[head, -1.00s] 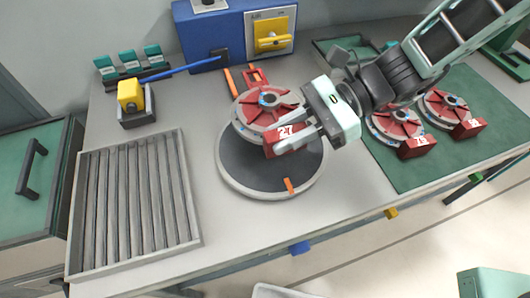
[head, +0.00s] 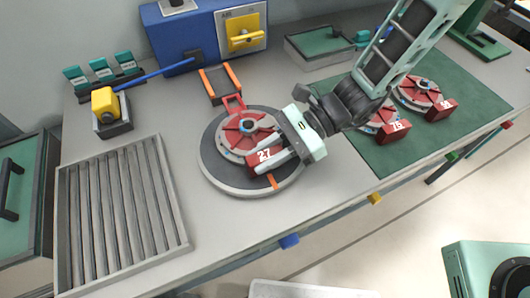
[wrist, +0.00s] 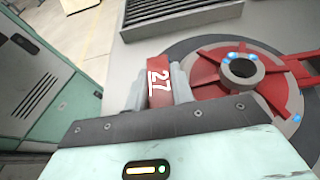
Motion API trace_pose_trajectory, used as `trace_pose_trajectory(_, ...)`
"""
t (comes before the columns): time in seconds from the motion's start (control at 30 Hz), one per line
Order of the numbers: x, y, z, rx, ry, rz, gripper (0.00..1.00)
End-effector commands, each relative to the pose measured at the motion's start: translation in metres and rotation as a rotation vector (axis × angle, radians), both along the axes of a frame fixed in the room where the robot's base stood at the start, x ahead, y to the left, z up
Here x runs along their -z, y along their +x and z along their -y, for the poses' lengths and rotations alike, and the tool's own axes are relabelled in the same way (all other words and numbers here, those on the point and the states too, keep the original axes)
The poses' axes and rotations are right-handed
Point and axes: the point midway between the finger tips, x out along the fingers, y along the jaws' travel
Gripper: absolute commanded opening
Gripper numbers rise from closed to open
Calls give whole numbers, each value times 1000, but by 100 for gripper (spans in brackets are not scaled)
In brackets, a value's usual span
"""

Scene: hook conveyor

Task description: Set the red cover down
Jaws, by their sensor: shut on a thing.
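The red cover marked 27 (head: 240,134) is a round red wheel-like piece with a block handle on one side and a red loop on the other. It lies over the dark round plate (head: 215,176), roughly centred; I cannot tell whether it fully touches the plate. My gripper (head: 277,157) is shut on the numbered block. In the wrist view the block (wrist: 158,82) sits between the two fingers, and the cover's hub (wrist: 241,70) shows to the right. The fingers hide the block's sides.
Two more red covers, 75 (head: 392,130) and another (head: 425,92), lie on the green mat (head: 390,160) at right. A slatted grey tray (head: 120,215) is at left. A blue box (head: 165,40) with a yellow switch (head: 246,38) stands behind, near an orange-edged bracket (head: 220,84).

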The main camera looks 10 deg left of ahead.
Motion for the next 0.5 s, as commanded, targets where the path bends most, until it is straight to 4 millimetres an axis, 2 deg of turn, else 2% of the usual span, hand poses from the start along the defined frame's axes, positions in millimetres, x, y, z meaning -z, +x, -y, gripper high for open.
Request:
trace_pose_trajectory(0.1,2,0,-1,-1,4,1,0)
trace_pose_trajectory(0.13,3,0,0,0,0,0,29)
trace_pose_trajectory(0.2,2,0,0,0,0,0,45)
trace_pose_trajectory(0.5,2,1,0,2,0,1,45)
